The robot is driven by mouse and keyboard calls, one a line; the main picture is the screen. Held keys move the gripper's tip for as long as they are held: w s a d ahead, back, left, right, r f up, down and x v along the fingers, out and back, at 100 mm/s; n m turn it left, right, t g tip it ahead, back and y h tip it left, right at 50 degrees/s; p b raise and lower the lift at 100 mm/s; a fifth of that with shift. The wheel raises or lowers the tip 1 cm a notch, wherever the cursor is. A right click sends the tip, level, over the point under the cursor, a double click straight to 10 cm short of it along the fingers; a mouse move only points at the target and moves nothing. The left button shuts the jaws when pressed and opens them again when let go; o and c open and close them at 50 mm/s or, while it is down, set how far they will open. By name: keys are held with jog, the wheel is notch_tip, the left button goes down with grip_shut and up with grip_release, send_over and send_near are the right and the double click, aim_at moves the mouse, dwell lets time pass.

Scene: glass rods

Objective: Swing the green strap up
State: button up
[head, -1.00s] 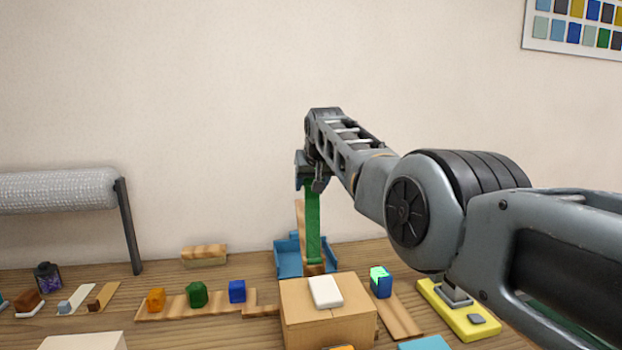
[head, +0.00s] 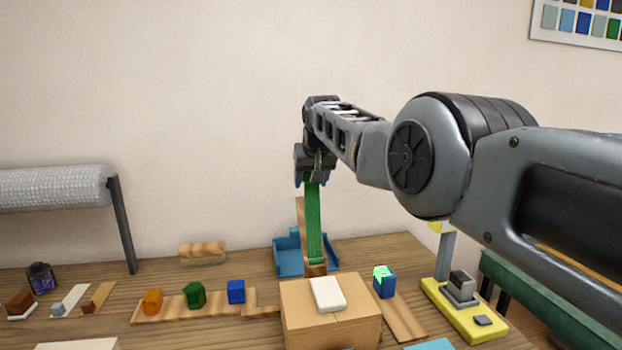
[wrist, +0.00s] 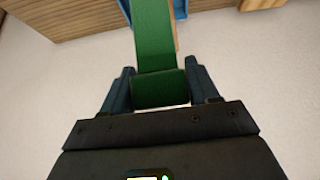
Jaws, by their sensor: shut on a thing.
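The green strap (head: 314,222) stands upright from a wooden base at the blue stand (head: 288,258) at the back of the table. In the wrist view the strap (wrist: 153,38) runs up the picture from between the jaws. My gripper (head: 312,180) is shut on the strap's top end. In the wrist view my gripper (wrist: 160,88) has one dark finger on each side of the strap's end. The strap's lower end is partly behind the cardboard box.
A cardboard box (head: 330,316) with a white block (head: 327,294) on it stands in front of the strap. A blue block with a green top (head: 385,281) and a yellow device (head: 460,308) are to the right. Coloured blocks on a wooden strip (head: 217,309) lie left.

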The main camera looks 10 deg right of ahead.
jog(key=o, duration=1.2)
jog(key=shift+s+f, duration=0.1)
jog(key=shift+f, duration=0.5)
jog(key=shift+o, duration=1.1)
jog(key=shift+r, duration=0.7)
jog(key=b+v, duration=0.1)
jog(key=v, duration=0.6)
jog(key=shift+f, duration=0.15)
jog(key=shift+s, duration=0.15)
